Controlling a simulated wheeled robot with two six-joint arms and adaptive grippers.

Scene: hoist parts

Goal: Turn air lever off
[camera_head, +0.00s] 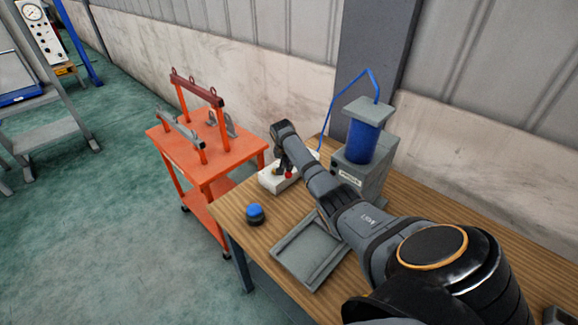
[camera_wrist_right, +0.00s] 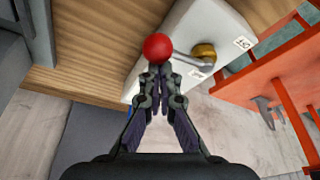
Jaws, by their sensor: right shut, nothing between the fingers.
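The air lever has a red ball knob (camera_wrist_right: 157,47) on a grey metal arm that runs to a brass pivot (camera_wrist_right: 204,52). It is mounted on a white box (camera_wrist_right: 183,38), which stands on the wooden table near its far left end in the head view (camera_head: 272,182). My left gripper is not in view.
A blue cylinder on a grey block (camera_head: 362,143) stands behind my right arm with a blue hose. A grey tray (camera_head: 300,262) and a blue-topped button (camera_head: 255,214) lie on the wooden table (camera_head: 232,203). An orange cart (camera_head: 182,150) stands to the left.

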